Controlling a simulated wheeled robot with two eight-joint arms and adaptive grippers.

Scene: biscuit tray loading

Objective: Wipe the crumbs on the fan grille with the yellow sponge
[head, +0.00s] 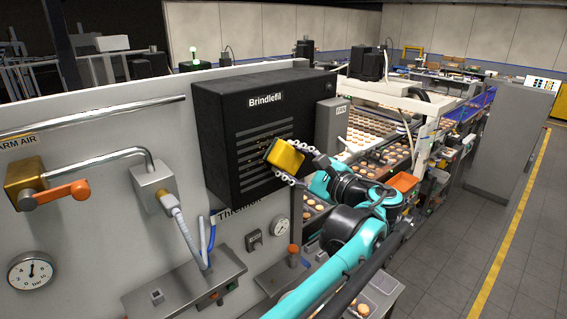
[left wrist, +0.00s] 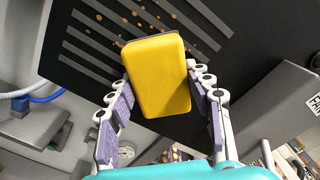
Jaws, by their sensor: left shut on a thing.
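The fan grille (head: 262,131) is a set of grey slots on the front of a black box labelled Brindlefil. It also shows in the left wrist view (left wrist: 93,66). Tan crumbs (left wrist: 136,14) are scattered over its slots near the top of the left wrist view; in the head view they are very small. My left gripper (head: 290,163) is shut on the yellow sponge (head: 285,155), in front of the grille's lower right part. In the left wrist view the sponge (left wrist: 158,75) sits between the two fingers and hides part of the grille. I cannot tell whether it touches the grille.
A grey box labelled FAN (head: 331,124) stands just right of the grille. Pipes with an orange lever (head: 67,194), a pressure gauge (head: 30,272) and hoses are on the white panel at left. Biscuit trays (head: 368,125) lie behind my arm. The floor at right is clear.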

